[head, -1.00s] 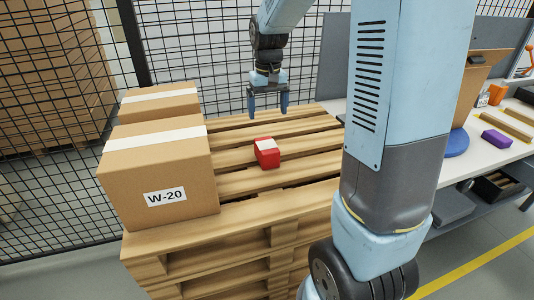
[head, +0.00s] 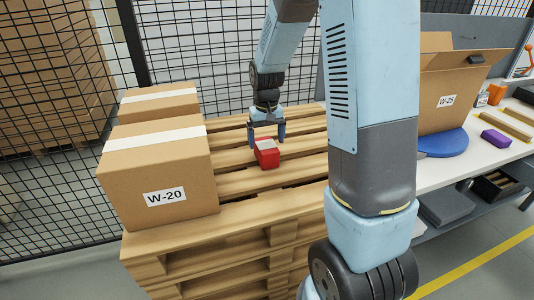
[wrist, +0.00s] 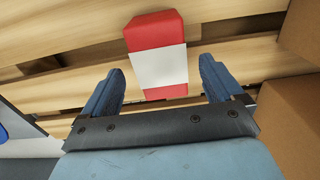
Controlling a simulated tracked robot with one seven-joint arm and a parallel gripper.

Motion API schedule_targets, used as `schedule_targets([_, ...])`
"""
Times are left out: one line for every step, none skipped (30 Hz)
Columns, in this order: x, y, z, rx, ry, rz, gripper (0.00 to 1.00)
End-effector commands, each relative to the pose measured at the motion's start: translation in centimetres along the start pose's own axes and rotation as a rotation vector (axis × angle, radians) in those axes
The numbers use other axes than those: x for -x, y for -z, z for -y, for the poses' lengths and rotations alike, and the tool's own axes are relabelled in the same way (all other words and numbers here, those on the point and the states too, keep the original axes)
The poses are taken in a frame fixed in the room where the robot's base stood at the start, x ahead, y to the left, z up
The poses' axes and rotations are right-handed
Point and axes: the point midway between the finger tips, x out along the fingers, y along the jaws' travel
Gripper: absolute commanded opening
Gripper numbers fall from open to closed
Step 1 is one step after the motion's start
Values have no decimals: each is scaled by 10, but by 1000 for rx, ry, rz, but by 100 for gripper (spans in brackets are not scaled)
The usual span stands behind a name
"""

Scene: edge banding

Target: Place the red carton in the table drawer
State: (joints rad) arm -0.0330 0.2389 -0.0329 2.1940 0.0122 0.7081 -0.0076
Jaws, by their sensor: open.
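The red carton (head: 267,154) with a white band lies on the wooden pallet stack. In the wrist view the carton (wrist: 155,55) lies ahead of and partly between the two blue fingers. My gripper (head: 267,138) is open just above and behind the carton; the wrist view also shows my gripper (wrist: 162,88) with nothing held. Whether a finger touches the carton cannot be told. A drawer-like compartment (head: 494,186) with dark contents shows under the worktable (head: 455,172) at the right; my arm hides part of the table.
A large carton marked W-20 (head: 160,180) and another carton behind it stand on the left of the pallet (head: 240,238). An open W-25 box (head: 447,100), a blue disc (head: 442,144) and a purple block (head: 496,138) are on the table. Wire mesh fencing stands behind.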

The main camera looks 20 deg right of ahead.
Motion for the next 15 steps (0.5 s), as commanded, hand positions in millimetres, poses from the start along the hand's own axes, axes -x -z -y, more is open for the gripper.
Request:
schedule_targets([-9, -1, 1, 0, 0, 5, 94])
schedule_targets([-13, -1, 1, 0, 0, 4, 94])
schedule_targets([-18, -1, 1, 0, 0, 4, 94])
schedule_targets([-22, -1, 1, 0, 0, 4, 94])
schedule_targets([-26, -1, 1, 0, 0, 3, 94])
schedule_targets([-30, -1, 1, 0, 0, 4, 94])
schedule_targets([-32, -1, 1, 0, 0, 4, 94])
schedule_targets([-33, -1, 1, 0, 0, 3, 94])
schedule_targets([-35, -1, 1, 0, 0, 2, 94])
schedule_targets([-36, 0, 1, 0, 0, 1, 94])
schedule_targets([-36, 0, 1, 0, 0, 1, 94])
schedule_targets([-36, 0, 1, 1, 0, 0, 94])
schedule_targets([-36, 0, 1, 1, 0, 0, 94])
schedule_targets([-36, 0, 1, 1, 0, 0, 94])
schedule_targets([-36, 0, 1, 1, 0, 0, 94])
